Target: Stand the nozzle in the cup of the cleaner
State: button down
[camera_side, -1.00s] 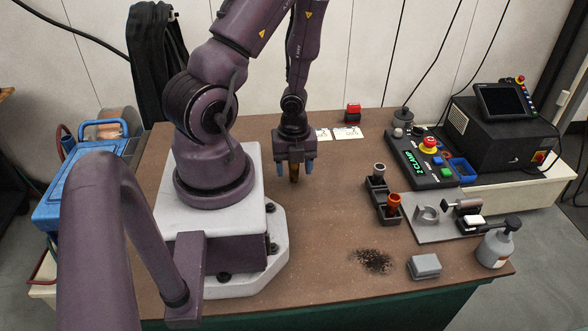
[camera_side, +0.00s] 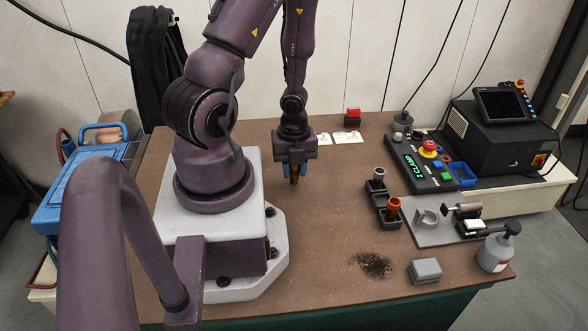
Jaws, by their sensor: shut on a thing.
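My gripper (camera_side: 295,170) points straight down over the brown table, just right of my base. I cannot tell whether the nozzle touches the table. The grey plate (camera_side: 437,234) at the right carries a light grey C-shaped piece (camera_side: 427,217) and a dark cylinder with a light end; this looks like the cleaner. Which part is its cup is too small to tell. My gripper is well to the left of it.
A control panel (camera_side: 417,170), spray bottle (camera_side: 496,248), grey block (camera_side: 425,270) and dark debris (camera_side: 372,264) lie around. The table's middle is clear.

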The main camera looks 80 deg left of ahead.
jog(key=shift+a+r, duration=0.15)
jog(key=shift+r, duration=0.6)
jog(key=shift+a+r, duration=0.1)
jog(key=shift+r, duration=0.65)
jog(key=shift+d+r, duration=0.1)
jog(key=shift+r, duration=2.85)
jog(key=w+d+r+m, duration=0.4)
jog(key=w+d+m, duration=0.9)
jog(key=d+m, duration=0.4)
jog(key=m, duration=0.1)
send_over(427, 220)
jog(key=f, duration=0.9)
jog(key=shift+s, duration=0.25)
jog(key=shift+w+f, duration=0.2)
jog(key=shift+f, duration=0.05)
jog(key=shift+w+f, duration=0.1)
jog(key=shift+f, duration=1.5)
